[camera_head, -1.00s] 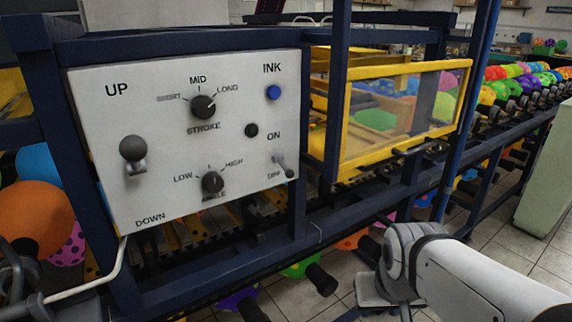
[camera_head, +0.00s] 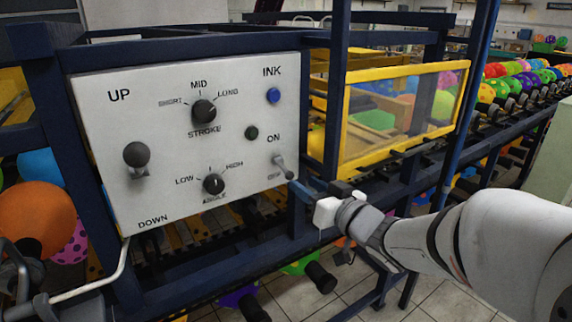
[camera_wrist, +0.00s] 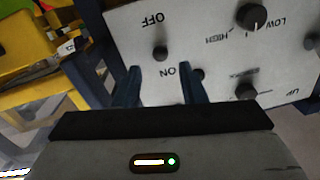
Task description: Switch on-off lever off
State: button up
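The on-off lever (camera_head: 283,167) sits at the lower right of the white control panel (camera_head: 120,200), between the ON and OFF labels. Its handle slants down and right, toward OFF. In the wrist view its dark round end (camera_wrist: 160,54) shows between the upside-down OFF and ON labels. My gripper (camera_head: 297,188) is just below and right of the lever. In the wrist view my gripper (camera_wrist: 160,70) has its two blue fingers spread, with the lever end in line with the gap. No contact is visible.
The panel also carries the stroke knob (camera_head: 204,111), angle knob (camera_head: 213,184), blue ink button (camera_head: 273,95), a dark button (camera_head: 251,133) and the up-down lever (camera_head: 137,155). A dark blue frame post (camera_head: 330,120) and yellow-framed window (camera_head: 400,115) stand to the right.

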aim_at(293, 177)
jog(key=x, duration=0.7)
jog(key=shift+w+a+p, duration=0.2)
jog(key=shift+a+p, duration=0.05)
jog(key=shift+p, duration=0.1)
jog(key=shift+c, duration=0.5)
grip_shut()
